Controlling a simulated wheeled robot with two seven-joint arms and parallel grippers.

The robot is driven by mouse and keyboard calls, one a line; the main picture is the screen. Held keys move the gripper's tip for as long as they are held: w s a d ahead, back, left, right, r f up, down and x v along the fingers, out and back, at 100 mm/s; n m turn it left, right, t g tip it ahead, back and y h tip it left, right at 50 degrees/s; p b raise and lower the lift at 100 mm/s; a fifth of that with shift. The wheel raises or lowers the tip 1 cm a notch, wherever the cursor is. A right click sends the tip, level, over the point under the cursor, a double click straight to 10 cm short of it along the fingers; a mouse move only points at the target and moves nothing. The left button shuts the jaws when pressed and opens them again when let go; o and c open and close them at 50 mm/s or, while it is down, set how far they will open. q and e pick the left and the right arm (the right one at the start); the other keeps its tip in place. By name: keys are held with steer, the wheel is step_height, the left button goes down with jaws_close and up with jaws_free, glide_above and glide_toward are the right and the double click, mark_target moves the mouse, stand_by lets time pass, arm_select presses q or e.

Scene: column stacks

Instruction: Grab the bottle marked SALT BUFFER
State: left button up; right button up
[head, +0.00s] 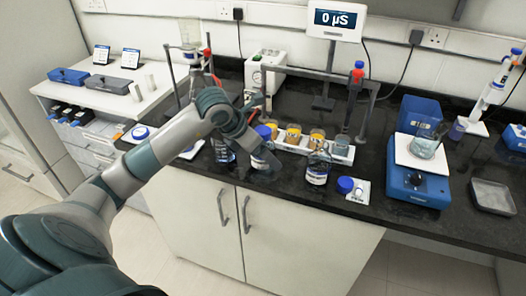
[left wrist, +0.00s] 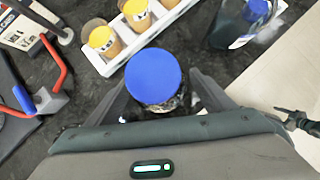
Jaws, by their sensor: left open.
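My left gripper (head: 258,141) reaches over the bench front, open, around a clear bottle with a blue cap (head: 263,131). In the left wrist view the bottle's cap (left wrist: 153,76) sits between the two spread fingers of the gripper (left wrist: 157,88), and no grip shows. This bottle's label (head: 259,161) is partly hidden by the gripper and too small to read. Another blue-capped bottle (head: 222,150) stands to its left, partly behind my arm. A clear bottle (head: 317,167) with a blue-and-white label stands to its right. I cannot read which one says SALT BUFFER.
A white rack (head: 341,154) with several yellow-filled cups stands close behind the bottles. A blue stirrer (head: 416,186) with a beaker (head: 425,146) stands further right. The bench's front edge is close to the bottles.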

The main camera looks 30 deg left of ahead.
mark_target(269, 149)
steer(key=shift+w+r, duration=0.15)
steer(key=shift+w, duration=0.65)
arm_select(q)
steer(key=c, duration=1.5)
steer(key=shift+o, duration=0.2)
steer(key=shift+r, duration=0.3)
step_height(269, 149, up, 3)
steer(key=shift+r+b, duration=0.1)
steer(key=shift+b, duration=0.6)
steer(key=d+r, duration=0.1)
steer(key=s+d+r, duration=0.1)
steer(key=shift+d+b, duration=0.35)
steer(key=shift+b, duration=0.05)
steer(key=s+d+r+b, duration=0.1)
steer(key=s+d+r, duration=0.2)
steer(key=d+r, duration=0.2)
steer(key=shift+s+d+r, duration=0.15)
steer(key=shift+s+d, duration=0.2)
steer(key=shift+d, duration=1.15)
arm_select(e)
steer(key=w+a+r+t, duration=0.2)
steer(key=w, duration=0.3)
steer(key=w+a+r+t+y, duration=0.1)
steer(key=w+a+r, duration=0.1)
steer(key=w, duration=0.3)
steer(key=shift+w+a+t, duration=0.2)
steer(key=shift+a+t, duration=0.15)
steer(key=shift+t, duration=0.05)
steer(key=shift+s, duration=0.35)
